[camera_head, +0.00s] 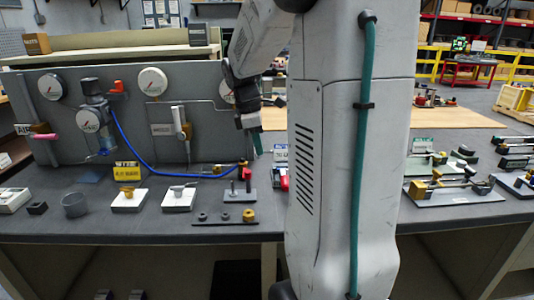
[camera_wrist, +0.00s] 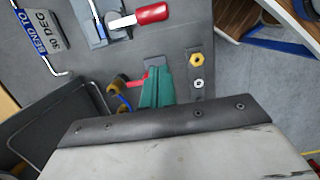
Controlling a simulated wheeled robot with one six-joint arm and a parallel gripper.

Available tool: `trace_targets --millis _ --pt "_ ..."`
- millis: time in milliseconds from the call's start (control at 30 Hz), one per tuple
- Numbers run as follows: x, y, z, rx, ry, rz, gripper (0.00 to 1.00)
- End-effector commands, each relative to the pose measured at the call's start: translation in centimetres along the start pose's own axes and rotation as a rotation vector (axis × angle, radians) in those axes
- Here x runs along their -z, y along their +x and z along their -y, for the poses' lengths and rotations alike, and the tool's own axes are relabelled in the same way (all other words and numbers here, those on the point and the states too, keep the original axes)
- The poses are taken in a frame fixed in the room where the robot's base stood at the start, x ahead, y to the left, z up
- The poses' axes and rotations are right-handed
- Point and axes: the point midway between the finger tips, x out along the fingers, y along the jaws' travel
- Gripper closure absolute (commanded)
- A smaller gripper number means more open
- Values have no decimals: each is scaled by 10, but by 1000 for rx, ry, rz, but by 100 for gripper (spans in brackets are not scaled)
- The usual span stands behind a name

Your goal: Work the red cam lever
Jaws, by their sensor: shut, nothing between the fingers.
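My gripper (camera_head: 257,148) points down over the bench, its teal fingers closed together with nothing between them. The fingers also show in the wrist view (camera_wrist: 157,75). Just left of them there is a small red lever (camera_wrist: 135,80), close to a brass fitting and blue hose; I cannot tell whether they touch. In the head view a small red piece (camera_head: 247,173) shows at a post on a grey plate (camera_head: 232,196), below the fingertips. A larger red handle (camera_wrist: 151,14) on a metal fixture lies apart at the top of the wrist view. I cannot tell for sure which is the cam lever.
A grey panel with gauges (camera_head: 88,120) stands behind, with a blue hose (camera_head: 130,152) running down to the bench. A strip with nuts (camera_head: 212,223) lies in front of the plate. My arm hides the bench middle. A bend sign (camera_wrist: 42,32) stands near the handle.

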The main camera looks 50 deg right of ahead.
Motion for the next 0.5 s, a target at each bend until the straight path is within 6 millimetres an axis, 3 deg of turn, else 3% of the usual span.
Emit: trace_targets --millis 367,500 --pt "-1 81 1 5 3 1 100" --pt "-19 95 0 3 10 0 100"
